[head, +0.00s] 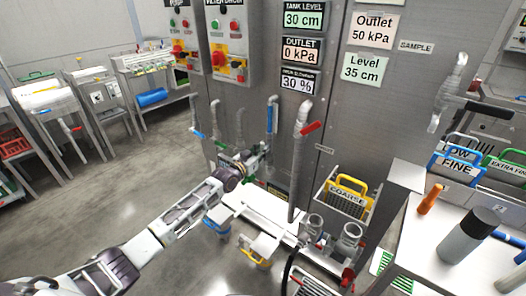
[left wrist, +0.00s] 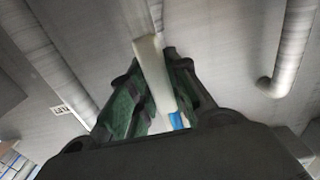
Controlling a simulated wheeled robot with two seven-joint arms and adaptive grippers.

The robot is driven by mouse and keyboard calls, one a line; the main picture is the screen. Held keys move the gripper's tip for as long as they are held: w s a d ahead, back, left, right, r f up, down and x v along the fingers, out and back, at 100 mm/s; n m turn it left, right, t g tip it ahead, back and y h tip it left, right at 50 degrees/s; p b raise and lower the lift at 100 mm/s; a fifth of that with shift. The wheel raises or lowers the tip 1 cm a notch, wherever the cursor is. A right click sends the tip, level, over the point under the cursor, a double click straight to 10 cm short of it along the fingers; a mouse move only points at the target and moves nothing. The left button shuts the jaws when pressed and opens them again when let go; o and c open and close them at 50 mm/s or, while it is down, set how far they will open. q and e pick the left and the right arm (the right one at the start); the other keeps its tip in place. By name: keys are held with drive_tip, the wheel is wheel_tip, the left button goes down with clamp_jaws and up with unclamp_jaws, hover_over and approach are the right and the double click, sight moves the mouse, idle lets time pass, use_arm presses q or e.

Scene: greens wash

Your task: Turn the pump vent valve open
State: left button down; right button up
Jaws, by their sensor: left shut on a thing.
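My left gripper (head: 258,156) reaches in at the grey panel among several upright pipes. In the left wrist view its dark green fingers (left wrist: 158,95) are shut on a pale lever (left wrist: 152,70), with a small blue part (left wrist: 177,121) beside it. I see no label that names this as the pump vent valve. In the head view a pipe with a blue handle (head: 270,117) stands just above the gripper, and the gripper hides what it holds there.
A thick pipe with a red handle (head: 311,127) stands just right of my left gripper. A rack with a yellow-handled COARSE screen (head: 347,199) is at right. A table with a grey bottle (head: 466,238) stands at front right. Floor is clear at left.

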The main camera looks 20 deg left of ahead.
use_arm(q)
drive_tip(key=c, duration=1.5)
unclamp_jaws()
drive_tip(key=shift+f, duration=0.1)
drive_tip(key=shift+o, duration=0.9)
use_arm(e)
drive_tip(key=shift+w, duration=0.6)
use_arm(q)
drive_tip(key=shift+s+a, duration=0.1)
drive_tip(key=shift+s, duration=0.05)
drive_tip(key=v, duration=1.1)
drive_tip(key=shift+s, duration=0.3)
use_arm(e)
drive_tip(key=shift+s, duration=0.2)
use_arm(q)
drive_tip(key=shift+a, duration=0.1)
